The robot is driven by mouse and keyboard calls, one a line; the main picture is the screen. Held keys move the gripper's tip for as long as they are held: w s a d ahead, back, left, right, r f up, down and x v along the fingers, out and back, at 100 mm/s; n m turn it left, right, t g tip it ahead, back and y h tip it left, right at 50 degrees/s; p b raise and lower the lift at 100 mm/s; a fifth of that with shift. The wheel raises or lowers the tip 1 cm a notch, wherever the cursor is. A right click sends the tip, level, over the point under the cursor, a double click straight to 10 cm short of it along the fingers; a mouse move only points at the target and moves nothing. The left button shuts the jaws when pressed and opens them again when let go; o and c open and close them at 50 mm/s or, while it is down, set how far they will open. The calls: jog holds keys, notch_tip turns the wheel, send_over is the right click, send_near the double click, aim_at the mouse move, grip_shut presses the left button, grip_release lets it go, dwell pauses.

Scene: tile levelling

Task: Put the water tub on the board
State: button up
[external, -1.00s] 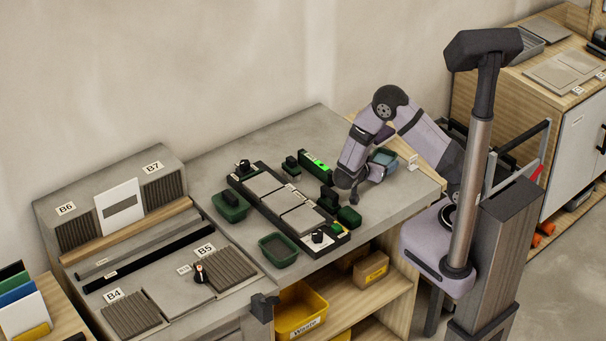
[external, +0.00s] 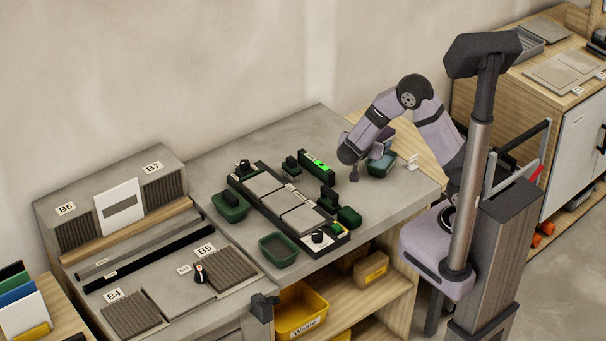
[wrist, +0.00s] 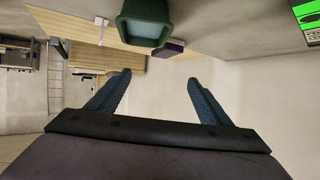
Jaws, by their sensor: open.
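The water tub (external: 381,165) is a small dark green tub with pale blue-grey water in it. It stands near the right end of the grey worktop, partly behind my wrist in the external view. In the wrist view the tub (wrist: 147,28) is at the top edge, upright side unclear, beyond my fingertips. My gripper (wrist: 158,82) is open with nothing between its fingers; in the external view it is just left of the tub and apart from it. A light wooden board (external: 412,178) lies at the worktop's right end, with a small white label; it also shows in the wrist view (wrist: 65,27).
A black frame with grey tiles (external: 272,188) lies mid-worktop. A level with a green display (external: 317,165) lies close left of my gripper. Green tubs (external: 278,250) and small dark tools surround the frame. A yellow waste bin (external: 300,312) is below.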

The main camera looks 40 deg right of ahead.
jog(key=w+a+n+t+y, duration=0.3)
jog(key=w+a+n+y, duration=0.1)
jog(key=w+a+y, duration=0.15)
jog(key=s+a+f+n+g+y, duration=0.2)
jog(key=s+a+n+y, duration=0.2)
jog(key=s+a+y, duration=0.25)
jog(key=s+n+g, duration=0.1)
jog(key=s, duration=0.2)
jog(key=s+f+n+g, duration=0.1)
jog(key=s, duration=0.3)
jog(key=s+n+g, duration=0.1)
jog(key=s+g, duration=0.1)
jog(key=s, duration=0.1)
jog(key=shift+s+d+f+y, duration=0.2)
jog(key=shift+d+f+y, duration=0.1)
jog(key=shift+f, duration=0.1)
jog(key=s+d+n+g+h, duration=0.1)
jog(key=s+d+g, duration=0.2)
jog(key=s, duration=0.7)
jog(key=shift+d+f+n+g+h, duration=0.25)
jog(key=shift+d+n+g+h, duration=0.05)
jog(key=shift+d, duration=0.7)
